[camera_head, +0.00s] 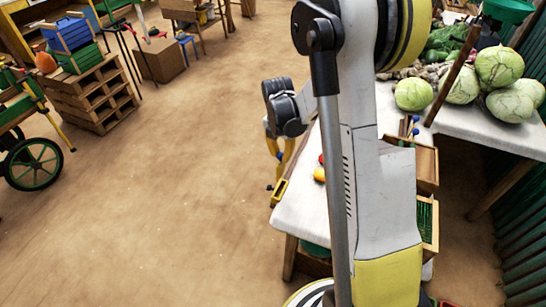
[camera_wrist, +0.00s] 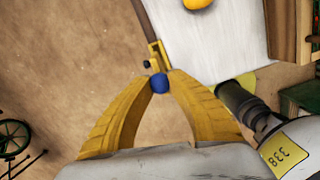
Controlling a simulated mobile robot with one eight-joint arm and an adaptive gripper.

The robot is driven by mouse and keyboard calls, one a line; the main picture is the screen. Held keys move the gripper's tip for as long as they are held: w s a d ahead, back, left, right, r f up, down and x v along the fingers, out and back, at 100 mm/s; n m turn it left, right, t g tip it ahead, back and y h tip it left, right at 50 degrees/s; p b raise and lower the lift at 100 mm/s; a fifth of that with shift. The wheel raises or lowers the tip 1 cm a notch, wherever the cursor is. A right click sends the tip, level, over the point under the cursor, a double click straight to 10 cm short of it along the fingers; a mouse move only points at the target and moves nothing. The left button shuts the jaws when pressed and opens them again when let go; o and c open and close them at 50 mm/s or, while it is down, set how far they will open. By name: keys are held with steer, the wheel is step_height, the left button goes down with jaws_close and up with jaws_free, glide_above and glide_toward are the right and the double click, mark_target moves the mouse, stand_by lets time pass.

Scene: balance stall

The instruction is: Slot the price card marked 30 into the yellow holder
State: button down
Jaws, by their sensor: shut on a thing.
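My gripper (camera_wrist: 158,84) is shut on a round blue knob (camera_wrist: 158,83), which shows between its yellow fingertips. The price card is not clearly visible, and I cannot read any 30. In the wrist view, a yellow holder (camera_wrist: 155,50) is at the table edge, just beyond the knob. I cannot tell whether anything touches it. In the head view, the holder (camera_head: 280,191) shows as a small yellow frame at the table's left edge.
The brown floor (camera_head: 180,180) left of the table is clear. Stacked crates (camera_head: 95,95) stand farther left.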

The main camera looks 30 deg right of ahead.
mark_target(281, 171)
steer(key=shift+d+f, duration=0.15)
steer(key=shift+f+b, duration=1.95)
steer(key=shift+f, duration=0.95)
steer(key=shift+f, duration=0.15)
steer(key=shift+f+b, duration=1.3)
steer(key=shift+f, duration=0.05)
